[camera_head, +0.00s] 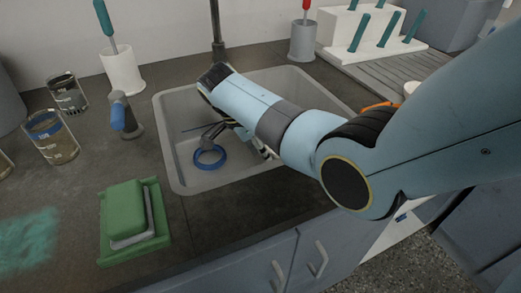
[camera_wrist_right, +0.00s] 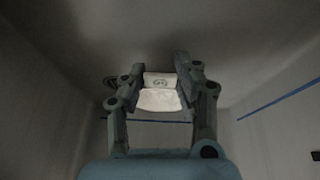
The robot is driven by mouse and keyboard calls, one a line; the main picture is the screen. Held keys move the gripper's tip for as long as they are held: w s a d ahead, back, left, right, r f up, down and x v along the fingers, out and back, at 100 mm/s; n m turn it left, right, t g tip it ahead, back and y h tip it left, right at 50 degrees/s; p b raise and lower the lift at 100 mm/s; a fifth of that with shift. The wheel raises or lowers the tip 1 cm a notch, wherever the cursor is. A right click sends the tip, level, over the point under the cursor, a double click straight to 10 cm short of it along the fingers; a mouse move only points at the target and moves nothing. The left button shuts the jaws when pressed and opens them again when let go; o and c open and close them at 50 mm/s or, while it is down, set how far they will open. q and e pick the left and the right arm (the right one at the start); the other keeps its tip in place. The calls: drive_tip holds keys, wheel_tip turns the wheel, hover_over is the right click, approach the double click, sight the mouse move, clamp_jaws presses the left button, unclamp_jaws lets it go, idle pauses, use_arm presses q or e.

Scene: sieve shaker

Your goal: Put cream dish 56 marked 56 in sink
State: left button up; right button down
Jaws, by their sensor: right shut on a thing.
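In the right wrist view, a small cream dish (camera_wrist_right: 160,98) sits between the fingers of my right gripper (camera_wrist_right: 161,88). The gripper is shut on it. A round grey mark shows on the dish's upper part, but it is too small to read. Grey sink walls surround the gripper in this view. In the head view, the grey sink (camera_head: 178,177) is set into the dark counter, and my right arm reaches over it. That arm hides part of the basin, and I cannot make out the dish there. My left gripper is not in view.
A blue ring (camera_head: 209,164) is in the sink. Left of it stand a blue-handled thing (camera_head: 123,115) and glass beakers (camera_head: 52,139). A green box-like thing (camera_head: 128,215) lies at the front. A tap post (camera_head: 216,35) rises behind the sink, near my arm.

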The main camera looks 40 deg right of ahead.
drive_tip(key=shift+f, duration=0.1)
drive_tip(key=c, duration=1)
unclamp_jaws()
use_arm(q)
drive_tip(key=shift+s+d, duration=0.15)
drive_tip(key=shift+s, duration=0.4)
use_arm(e)
drive_tip(key=shift+o, duration=0.2)
drive_tip(key=shift+r, duration=0.3)
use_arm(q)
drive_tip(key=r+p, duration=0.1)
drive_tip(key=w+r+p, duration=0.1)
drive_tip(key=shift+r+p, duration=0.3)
use_arm(e)
drive_tip(key=v, duration=1.1)
drive_tip(key=shift+a+r, duration=0.2)
drive_tip(key=shift+r, duration=0.1)
drive_tip(key=shift+w, duration=0.1)
